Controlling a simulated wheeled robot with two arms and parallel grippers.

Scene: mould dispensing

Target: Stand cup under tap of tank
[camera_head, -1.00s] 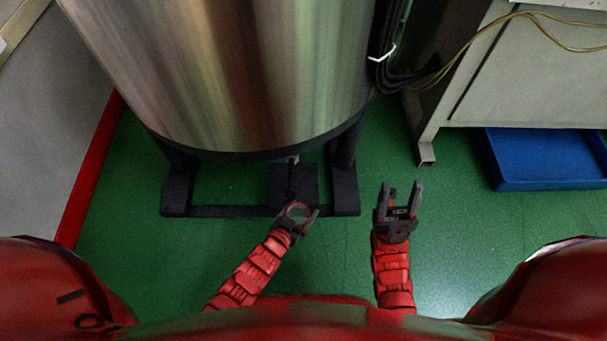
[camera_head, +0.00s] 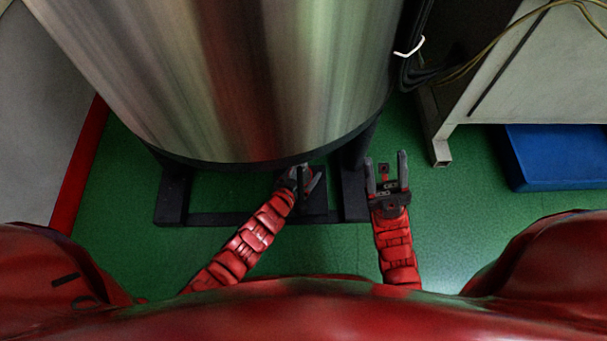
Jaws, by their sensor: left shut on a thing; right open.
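The tank (camera_head: 240,80) is a large steel cylinder on a dark frame (camera_head: 225,218). Its tap (camera_head: 304,168) shows only as a small bit below the tank's front rim, mostly hidden. My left gripper (camera_head: 299,178) is shut on the cup, right by the tap and the tank's lower edge. The cup is very small here and mostly hidden by the gripper and the tank, so I cannot tell whether it is directly under the tap. My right gripper (camera_head: 386,175) is open and empty, to the right of the frame's front leg.
A dark block (camera_head: 318,203) sits at the frame's front bar below the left gripper. A grey cabinet (camera_head: 525,70) with cables and a blue tray (camera_head: 560,158) stand at the right. A red-edged grey wall or panel is at the left. The green floor between is clear.

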